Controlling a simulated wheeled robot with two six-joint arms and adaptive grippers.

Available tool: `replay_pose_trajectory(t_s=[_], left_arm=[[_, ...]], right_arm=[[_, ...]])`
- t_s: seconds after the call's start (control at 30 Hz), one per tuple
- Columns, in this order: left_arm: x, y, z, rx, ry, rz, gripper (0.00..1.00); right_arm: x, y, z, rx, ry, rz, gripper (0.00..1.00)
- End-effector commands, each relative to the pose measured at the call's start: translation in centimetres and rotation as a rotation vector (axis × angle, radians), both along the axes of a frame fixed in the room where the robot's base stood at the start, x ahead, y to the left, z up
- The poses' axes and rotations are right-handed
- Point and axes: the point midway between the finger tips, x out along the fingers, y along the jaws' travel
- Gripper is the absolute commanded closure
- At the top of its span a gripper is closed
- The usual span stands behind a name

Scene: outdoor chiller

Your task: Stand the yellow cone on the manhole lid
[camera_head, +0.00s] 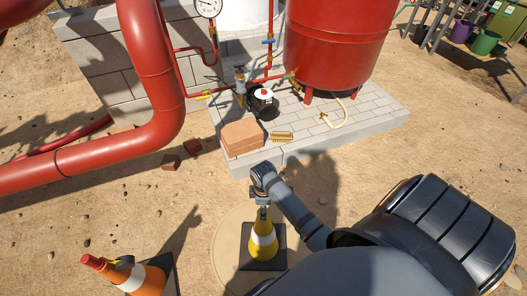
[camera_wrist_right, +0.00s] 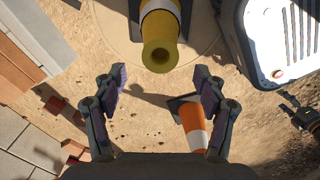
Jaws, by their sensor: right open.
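The yellow cone (camera_head: 263,233) with a white band and dark square base stands upright in the head view, its base over the sandy-coloured round manhole lid (camera_head: 225,250). My right gripper (camera_head: 263,198) is just above the cone's tip in the head view. In the wrist view the right gripper (camera_wrist_right: 160,85) is open and empty, the cone's top beyond its fingers. A dark jointed part at the wrist view's right edge looks like my left gripper (camera_wrist_right: 300,115); its jaws are unclear.
An orange cone (camera_head: 143,277) with a white band stands to the left. A paved plinth (camera_head: 350,120) bears a red tank (camera_head: 335,40), a brown block (camera_head: 242,137) and a brush (camera_head: 281,136). Thick red pipes (camera_head: 150,60) run at the left.

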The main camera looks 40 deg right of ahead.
Motion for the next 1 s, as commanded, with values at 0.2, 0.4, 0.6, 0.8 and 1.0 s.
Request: replay_pose_trajectory(t_s=[0.2, 0.4, 0.6, 0.8, 1.0], left_arm=[[-2.0, 0.0, 0.5, -0.001, 0.007, -0.001, 0.25], [-2.6, 0.0, 0.4, -0.001, 0.007, -0.001, 0.25], [-2.5, 0.0, 0.4, -0.001, 0.007, -0.001, 0.25], [-2.5, 0.0, 0.3, -0.001, 0.007, -0.001, 0.25], [-2.5, 0.0, 0.3, -0.001, 0.007, -0.001, 0.25]], right_arm=[[0.0, 0.0, 4.2, 0.001, -0.001, 0.001, 0.28], [0.0, 0.0, 5.0, 0.001, 0.001, 0.001, 0.28], [0.0, 0.0, 5.0, 0.001, 0.001, 0.001, 0.28], [-0.6, -0.2, 2.3, -0.003, 0.005, -0.056, 0.28], [-7.5, -1.9, -12.6, -0.034, -0.025, -0.406, 0.28]])
